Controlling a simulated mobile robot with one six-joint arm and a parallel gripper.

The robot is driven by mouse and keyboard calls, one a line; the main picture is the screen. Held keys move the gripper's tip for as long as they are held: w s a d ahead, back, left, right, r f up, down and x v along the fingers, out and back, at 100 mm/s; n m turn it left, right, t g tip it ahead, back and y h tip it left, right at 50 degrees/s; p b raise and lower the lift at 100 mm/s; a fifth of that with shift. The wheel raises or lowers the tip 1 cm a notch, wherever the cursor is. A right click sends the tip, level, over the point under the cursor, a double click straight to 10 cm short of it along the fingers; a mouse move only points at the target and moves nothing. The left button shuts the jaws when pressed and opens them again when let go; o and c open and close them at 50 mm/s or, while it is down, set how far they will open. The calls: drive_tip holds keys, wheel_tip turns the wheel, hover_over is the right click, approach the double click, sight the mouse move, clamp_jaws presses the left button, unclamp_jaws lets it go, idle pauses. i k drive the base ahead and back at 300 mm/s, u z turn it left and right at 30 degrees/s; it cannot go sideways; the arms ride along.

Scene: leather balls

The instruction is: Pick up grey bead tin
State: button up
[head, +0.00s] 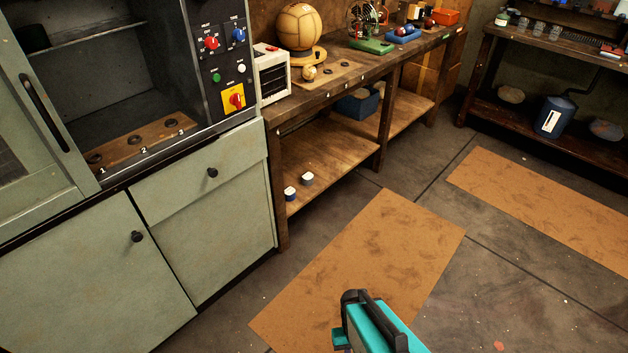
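I cannot pick out a thing that is surely the grey bead tin. Two small round containers with whitish tops and dark blue sides, a nearer one (290,193) and a farther one (306,179), stand on the lower shelf of the wooden bench. They are too small to tell their contents. My gripper (362,298), black beside a teal part of my arm, shows at the bottom centre, over the floor and well apart from the bench. Its fingers are not clear, so I cannot tell whether it is open or shut.
The wooden bench (335,95) carries a large leather ball (298,26), a white box (272,74) and other items. A green cabinet (205,225) stands left. A dark shelf unit (545,120) stands right. Brown mats (365,265) lie on the open floor.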

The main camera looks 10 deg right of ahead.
sight(307, 178)
drive_tip(key=u, duration=1.15)
drive_tip(key=k, duration=0.1)
drive_tip(key=z, duration=2.85)
drive_tip(key=i, duration=1.3)
drive_tip(key=u, duration=0.05)
